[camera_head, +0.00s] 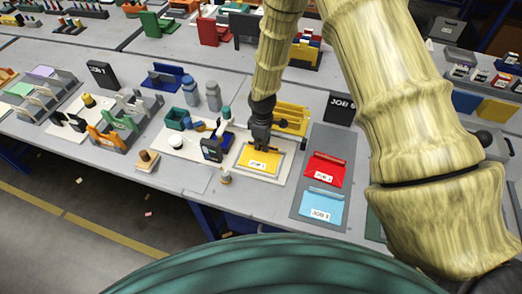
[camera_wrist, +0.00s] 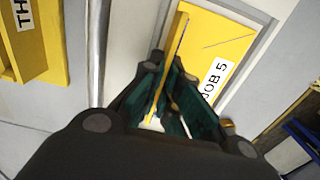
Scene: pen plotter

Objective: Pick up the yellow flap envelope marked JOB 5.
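The yellow flap envelope (camera_head: 252,158) lies on a pale board in the middle of the bench. Its white label reads JOB 5 in the wrist view (camera_wrist: 232,45). A thin upright yellow flap stands up from it. My gripper (camera_head: 262,148) points down at the envelope's far part. In the wrist view my gripper (camera_wrist: 168,62) has its fingertips close together, one on each side of the flap, and looks shut on it. The fingers hide part of the flap. The envelope looks flat on its board, with no clear gap under it.
A grey board at right holds a red envelope (camera_head: 323,171) and a light blue envelope (camera_head: 320,207). A black JOB 5 sign (camera_head: 341,107) stands behind them. A yellow holder (camera_head: 291,118) stands just behind my gripper. Small dark and blue items stand close at left.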

